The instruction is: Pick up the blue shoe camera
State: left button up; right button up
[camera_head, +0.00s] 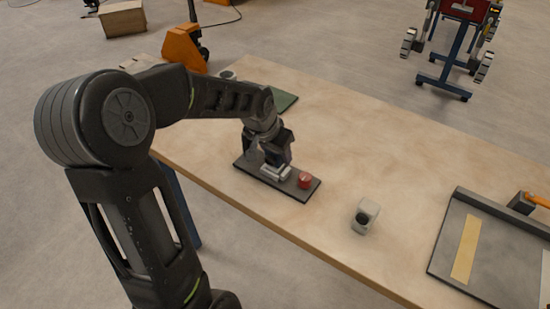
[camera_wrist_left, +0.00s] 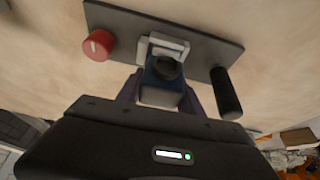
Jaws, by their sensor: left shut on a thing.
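My left gripper (camera_head: 272,164) reaches down over a dark plate (camera_head: 246,172) near the left front edge of the table. In the left wrist view the gripper (camera_wrist_left: 161,93) is shut on the blue shoe camera (camera_wrist_left: 155,77), a small blue body with a dark round lens. The camera sits right beside a pale metal bracket (camera_wrist_left: 168,45) on the plate; I cannot tell whether they touch. In the head view the gripper mostly hides the camera. My right gripper is not in view.
A red knob (camera_head: 304,179) and a black cylinder (camera_wrist_left: 226,94) stand on the plate. A pale block with a dark round face (camera_head: 366,214) stands apart to the right. A grey tray (camera_head: 447,225) is at the far right. The middle of the table (camera_head: 370,150) is clear.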

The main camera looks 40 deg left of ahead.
pick_arm(q)
grip_shut()
notch_tip(320, 180, up, 10)
jog(key=shift+r, duration=0.1)
dwell(0.5)
jog(key=shift+d, duration=0.1)
dwell(0.4)
